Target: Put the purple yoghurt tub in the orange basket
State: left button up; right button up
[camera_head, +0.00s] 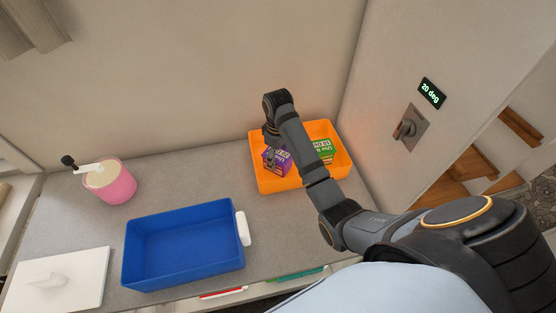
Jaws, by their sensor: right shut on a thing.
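The purple yoghurt tub (282,164) is inside the outline of the orange basket (282,185), at its left part. I cannot tell whether it rests on the basket floor or hangs just above it. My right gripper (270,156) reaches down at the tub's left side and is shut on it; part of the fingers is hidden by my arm. The orange basket stands at the back right of the counter, partly covered by my right arm. My left gripper is not in the picture.
A green carton (323,151) lies in the basket's right part. A blue tray (183,245) with a white item (243,228) at its right edge stands in front. A pink pot (111,186) and a white board (82,277) are at left. The wall is close behind the basket.

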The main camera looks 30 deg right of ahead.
aim_at(278, 155)
jog(key=shift+s+r, duration=0.2)
jog(key=shift+s, duration=0.1)
jog(key=o, duration=0.9)
jog(key=shift+f, duration=0.15)
jog(key=o, duration=0.5)
jog(key=shift+w+f, duration=0.1)
jog(key=shift+c, duration=0.2)
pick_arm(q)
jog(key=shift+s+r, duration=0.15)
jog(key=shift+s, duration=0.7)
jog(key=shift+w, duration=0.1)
pick_arm(e)
jog(key=shift+r, duration=0.2)
pick_arm(q)
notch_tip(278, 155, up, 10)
jog(key=p, duration=1)
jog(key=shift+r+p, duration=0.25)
jog(key=shift+p, duration=0.05)
pick_arm(e)
notch_tip(278, 155, up, 12)
